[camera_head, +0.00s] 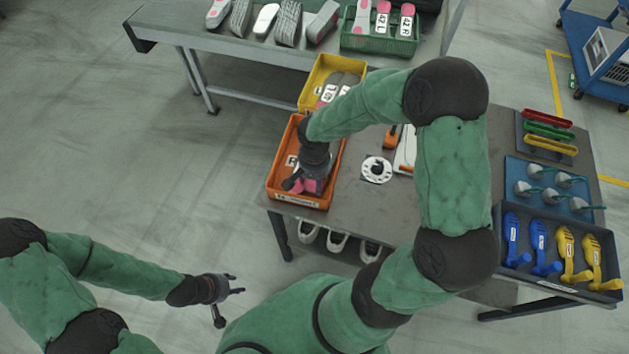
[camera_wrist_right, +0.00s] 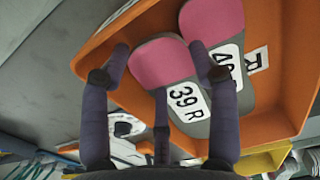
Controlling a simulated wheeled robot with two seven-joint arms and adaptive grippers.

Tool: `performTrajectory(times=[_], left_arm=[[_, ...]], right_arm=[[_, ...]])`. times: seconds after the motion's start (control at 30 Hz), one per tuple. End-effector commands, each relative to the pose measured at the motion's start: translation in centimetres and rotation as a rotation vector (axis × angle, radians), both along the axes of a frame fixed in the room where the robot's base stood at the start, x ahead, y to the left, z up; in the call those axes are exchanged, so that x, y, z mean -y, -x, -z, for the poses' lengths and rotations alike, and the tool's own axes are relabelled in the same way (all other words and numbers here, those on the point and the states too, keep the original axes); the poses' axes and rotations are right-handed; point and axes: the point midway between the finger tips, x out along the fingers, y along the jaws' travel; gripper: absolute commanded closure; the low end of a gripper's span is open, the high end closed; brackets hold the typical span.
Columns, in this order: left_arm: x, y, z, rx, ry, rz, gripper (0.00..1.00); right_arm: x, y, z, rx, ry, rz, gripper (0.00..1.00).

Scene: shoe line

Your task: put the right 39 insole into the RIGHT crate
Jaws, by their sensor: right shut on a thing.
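The right 39 insole (camera_wrist_right: 178,80), grey with a pink heel and a "39 R" label, is between the fingers of my right gripper (camera_wrist_right: 160,62), which is shut on it. In the head view my right gripper (camera_head: 308,183) is at the front part of the orange crate (camera_head: 277,178), with pink showing below it. The orange crate also shows in the wrist view (camera_wrist_right: 275,122) and bears an R label. Another pink and grey insole (camera_wrist_right: 212,22) lies in it, partly covered by the 39 R one. Whether the held insole touches the crate floor is unclear. My left gripper (camera_head: 235,285) is open and empty, away from the table.
A yellow crate (camera_head: 308,95) with insoles stands behind the orange one. A white round dial-like item (camera_head: 376,169) lies to its right. A dark tray (camera_head: 504,277) holds blue and yellow tools. A back table (camera_head: 165,20) carries insoles, shoe forms and a green crate (camera_head: 376,45).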

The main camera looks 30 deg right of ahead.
Motion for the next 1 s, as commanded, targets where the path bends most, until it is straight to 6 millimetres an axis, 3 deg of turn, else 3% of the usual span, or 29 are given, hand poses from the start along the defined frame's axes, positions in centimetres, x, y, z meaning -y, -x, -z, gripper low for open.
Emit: performTrajectory(times=[0.77,0.8,0.83,0.87,1.0], left_arm=[[0.0,0.0,1.2,0.0,0.0,0.0,0.6],[0.0,0.0,1.2,0.0,0.0,0.0,0.6],[0.0,0.0,1.2,0.0,0.0,0.0,0.6],[0.0,0.0,1.2,0.0,0.0,0.0,0.6],[0.0,0.0,1.2,0.0,0.0,0.0,0.6]], right_arm=[[0.0,0.0,1.0,0.001,0.0,0.001,0.67],[0.0,0.0,1.0,0.001,0.0,0.001,0.31],[0.0,0.0,1.0,0.001,0.0,0.001,0.22],[0.0,0.0,1.0,0.001,0.0,0.001,0.15],[0.0,0.0,1.0,0.001,0.0,0.001,0.15]])
